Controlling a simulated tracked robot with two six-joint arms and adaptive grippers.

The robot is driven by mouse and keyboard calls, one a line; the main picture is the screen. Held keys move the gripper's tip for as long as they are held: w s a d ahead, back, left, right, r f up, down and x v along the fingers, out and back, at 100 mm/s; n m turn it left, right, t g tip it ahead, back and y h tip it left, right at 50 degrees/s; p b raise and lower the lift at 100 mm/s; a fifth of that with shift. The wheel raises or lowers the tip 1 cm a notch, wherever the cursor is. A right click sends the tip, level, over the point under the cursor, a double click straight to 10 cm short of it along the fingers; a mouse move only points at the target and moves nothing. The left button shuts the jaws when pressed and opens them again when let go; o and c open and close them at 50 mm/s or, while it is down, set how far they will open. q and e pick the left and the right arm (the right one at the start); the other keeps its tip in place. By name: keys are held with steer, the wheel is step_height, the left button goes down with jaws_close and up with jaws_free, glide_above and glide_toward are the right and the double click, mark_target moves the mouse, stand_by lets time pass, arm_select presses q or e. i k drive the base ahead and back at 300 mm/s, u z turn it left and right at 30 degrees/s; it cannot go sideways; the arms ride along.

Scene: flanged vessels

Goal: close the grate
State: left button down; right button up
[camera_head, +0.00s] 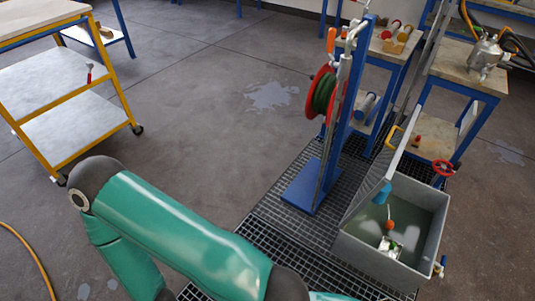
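A dark metal floor grate (288,236) lies flat in the lower middle, around a blue stand and a grey tank. A thin grey panel (377,183) stands steeply tilted along the left side of the open tank (348,246). A yellow handle (391,138) shows near the panel's upper part. I cannot tell whether this panel is a hinged part of the grate. My green arm crosses the lower left and hides part of the floor grate. Neither of my grippers shows.
The blue stand (312,185) carries a red hose reel (319,94). The tank holds murky liquid and an orange float (390,224). Blue-legged workbenches (465,75) stand at the right back. A yellow-framed cart (62,97) stands at the left. The middle floor is clear.

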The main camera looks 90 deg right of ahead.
mark_target(380, 172)
steer(key=u, duration=0.25)
steer(key=i, duration=0.65)
steer(key=z, duration=2.45)
steer(key=i, duration=0.3)
steer(key=z, duration=1.75)
steer(key=k, duration=0.5)
steer(key=z, duration=0.5)
steer(key=i, duration=1.5)
steer(key=u, duration=0.4)
